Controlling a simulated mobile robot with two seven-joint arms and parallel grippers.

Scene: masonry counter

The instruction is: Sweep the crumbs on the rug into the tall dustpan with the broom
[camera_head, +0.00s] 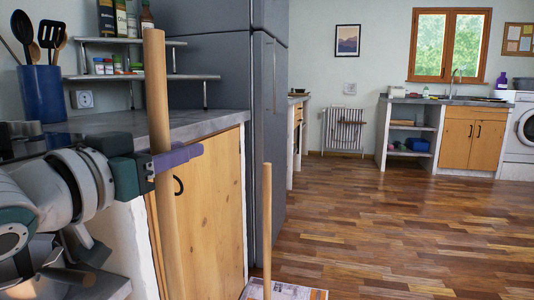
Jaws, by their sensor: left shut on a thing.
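My left gripper (178,158), with purple fingers, is shut around a tall, thick wooden handle (156,90) at the left. The handle stands nearly upright, and its lower end is out of view. A second, thinner wooden handle (267,215) stands upright further right, clear of my left gripper. Its foot is cut off by the bottom edge. I cannot tell which handle is the broom's and which the dustpan's. A small patterned piece, perhaps the rug (308,293), shows at the bottom. No crumbs, broom head or dustpan body are visible. My right gripper is not in view.
A counter (190,122) with a wooden door (215,215) stands close beside the held handle. A utensil pot (42,94) and wall shelf (185,76) are at the left. A grey fridge (210,65) stands behind. The wooden floor (400,225) is clear at the right.

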